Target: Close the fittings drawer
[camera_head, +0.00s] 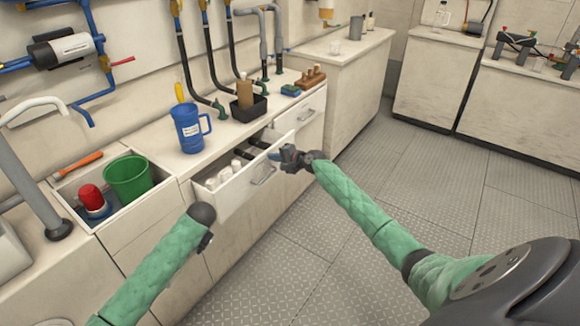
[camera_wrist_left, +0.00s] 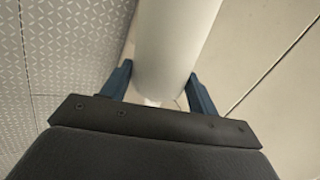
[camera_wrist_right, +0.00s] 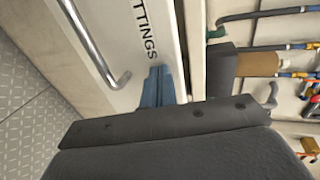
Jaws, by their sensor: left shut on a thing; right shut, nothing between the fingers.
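The fittings drawer (camera_head: 240,178) stands pulled out from the counter, with white pieces and dark tubular pieces inside. Its pale front and bar handle (camera_head: 264,175) face the aisle. The right wrist view shows part of its label (camera_wrist_right: 145,28), ending in "TTINGS", and the handle (camera_wrist_right: 95,45). My right gripper (camera_head: 277,155) is shut and empty at the right end of the drawer front, its fingers (camera_wrist_right: 158,85) by the panel's upper edge; contact is unclear. My left gripper (camera_wrist_left: 160,78) is shut on a smooth white cylinder (camera_wrist_left: 172,40). In the head view that grip is hidden behind my left arm.
On the counter are a blue jug (camera_head: 188,127), a black tray (camera_head: 249,107) and a wooden block (camera_head: 310,77). A sink at left holds a green bucket (camera_head: 128,178) and a red-topped item (camera_head: 92,198). The metal floor (camera_head: 400,180) at right is clear.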

